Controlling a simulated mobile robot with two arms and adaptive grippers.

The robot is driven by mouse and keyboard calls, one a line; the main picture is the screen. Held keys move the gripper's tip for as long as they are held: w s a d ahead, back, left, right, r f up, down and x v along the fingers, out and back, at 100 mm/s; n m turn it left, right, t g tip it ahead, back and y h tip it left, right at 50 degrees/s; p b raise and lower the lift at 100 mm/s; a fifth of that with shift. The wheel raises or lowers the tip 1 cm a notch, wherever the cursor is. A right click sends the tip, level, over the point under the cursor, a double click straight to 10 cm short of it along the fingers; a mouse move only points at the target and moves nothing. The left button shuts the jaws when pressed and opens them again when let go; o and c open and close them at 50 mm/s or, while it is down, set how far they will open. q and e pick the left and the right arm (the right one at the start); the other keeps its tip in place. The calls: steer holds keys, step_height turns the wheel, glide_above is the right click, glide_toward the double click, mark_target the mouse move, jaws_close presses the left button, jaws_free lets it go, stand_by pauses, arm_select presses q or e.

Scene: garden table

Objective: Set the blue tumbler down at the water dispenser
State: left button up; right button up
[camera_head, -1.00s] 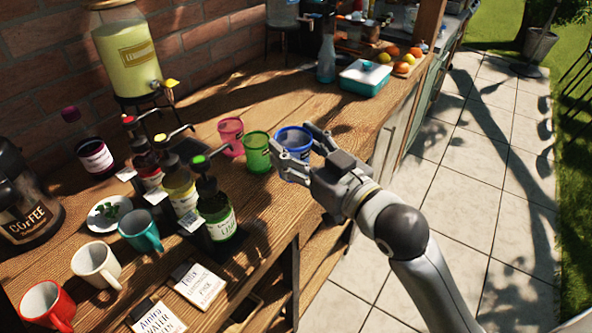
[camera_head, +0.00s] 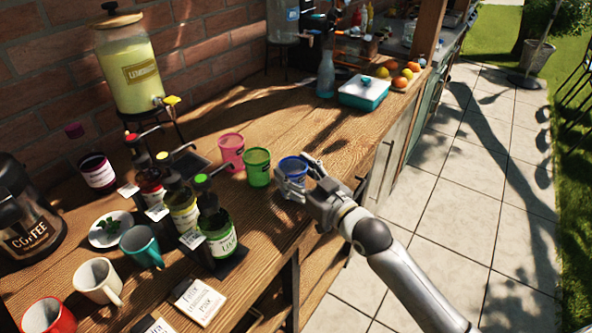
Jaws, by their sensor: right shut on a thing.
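The blue tumbler (camera_head: 291,168) is in my right gripper (camera_head: 293,185), upright, at the right of the green tumbler. The fingers are shut on it and hide part of its side. I cannot tell whether its base touches the wooden counter (camera_head: 262,212). A clear, bluish dispenser (camera_head: 284,18), which looks like the water dispenser, stands on a dark stand at the top of the view, cut off by the edge. It is well behind my gripper. My left gripper is not in view.
Green (camera_head: 258,166) and pink (camera_head: 231,152) tumblers stand beside the blue one. A lemonade dispenser (camera_head: 132,72) stands at the back left. Pump bottles (camera_head: 215,225) and mugs (camera_head: 98,282) fill the front left. A blue bottle (camera_head: 326,75) and teal-based box (camera_head: 364,92) stand farther back. Counter between is clear.

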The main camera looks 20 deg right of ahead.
steer(key=shift+f, duration=0.3)
steer(key=o, duration=1.1)
